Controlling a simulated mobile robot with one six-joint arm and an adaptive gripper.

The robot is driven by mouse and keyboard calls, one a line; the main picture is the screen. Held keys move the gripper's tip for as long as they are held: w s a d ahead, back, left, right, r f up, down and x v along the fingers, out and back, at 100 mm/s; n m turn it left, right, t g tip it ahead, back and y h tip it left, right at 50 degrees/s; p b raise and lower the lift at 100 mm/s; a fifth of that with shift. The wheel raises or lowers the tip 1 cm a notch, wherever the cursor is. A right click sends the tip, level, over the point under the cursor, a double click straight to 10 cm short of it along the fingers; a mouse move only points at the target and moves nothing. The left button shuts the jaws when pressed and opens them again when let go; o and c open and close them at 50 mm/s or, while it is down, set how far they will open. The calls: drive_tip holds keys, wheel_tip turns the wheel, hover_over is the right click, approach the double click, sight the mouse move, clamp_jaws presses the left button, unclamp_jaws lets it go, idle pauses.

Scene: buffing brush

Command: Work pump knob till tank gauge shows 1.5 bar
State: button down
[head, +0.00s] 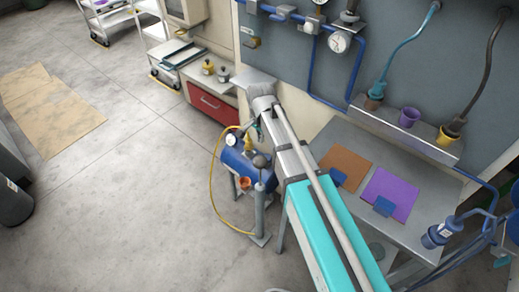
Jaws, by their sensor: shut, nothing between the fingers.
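A small blue tank (236,160) stands on a metal stand left of my arm. A round gauge (232,139) sits on its top; its face is too small to read. A dark rounded knob (260,161), which looks like the pump knob, is at the tank's right end, close to my arm. An orange part (243,183) is lower on the tank. My arm reaches up from the bottom of the head view, and my gripper (257,134) hangs just above the tank, partly hidden by the arm. It looks shut and empty; I cannot tell whether it touches the knob.
A yellow hose (214,190) loops left of the tank to the floor. A red-drawer cabinet (211,106) stands behind. A grey bench (437,182) with brown and purple mats is at right, below a wall panel with blue pipes and gauges.

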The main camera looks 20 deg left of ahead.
wheel_tip(320, 180, up, 4)
drive_tip(key=p, duration=0.3)
hover_over(260, 158)
drive_tip(key=shift+d, duration=0.1)
drive_tip(key=shift+s+f, duration=0.1)
drive_tip(key=shift+f, duration=0.1)
wheel_tip(260, 158, down, 14)
drive_tip(key=b, duration=1.4)
drive_tip(key=shift+r, duration=0.2)
drive_tip(key=shift+f, duration=0.1)
idle(0.5)
wheel_tip(260, 158, down, 9)
drive_tip(key=b, duration=0.9)
drive_tip(key=shift+b, duration=0.3)
drive_tip(key=shift+s+f, duration=0.1)
